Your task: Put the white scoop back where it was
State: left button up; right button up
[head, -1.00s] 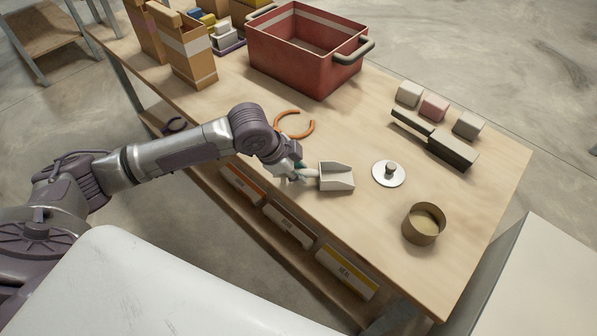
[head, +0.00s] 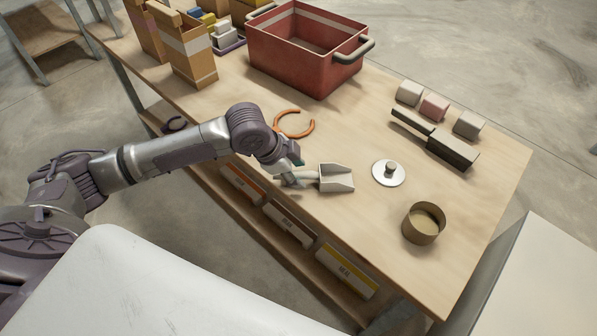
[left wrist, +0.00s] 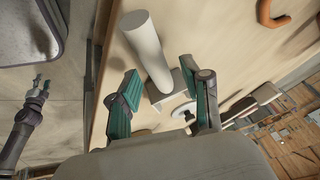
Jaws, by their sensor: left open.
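The white scoop (head: 338,179) lies on the wooden table near its front edge, with its handle toward my left gripper. My left gripper (head: 292,180) is open at the handle end, low over the tabletop. In the left wrist view the scoop's pale handle (left wrist: 147,48) shows beyond and between the two open teal fingers (left wrist: 165,104), apparently not gripped. The scoop's pan is partly hidden there. Another arm's small gripper (left wrist: 40,87), probably my right one, shows at the left of that view; its jaws are too small to judge.
A white disc lid with a knob (head: 388,173) and a round brass-coloured tin (head: 424,223) stand right of the scoop. An orange open ring (head: 294,124) lies behind the gripper.

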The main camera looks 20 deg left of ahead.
pick_arm(q)
jog(key=v, duration=1.1)
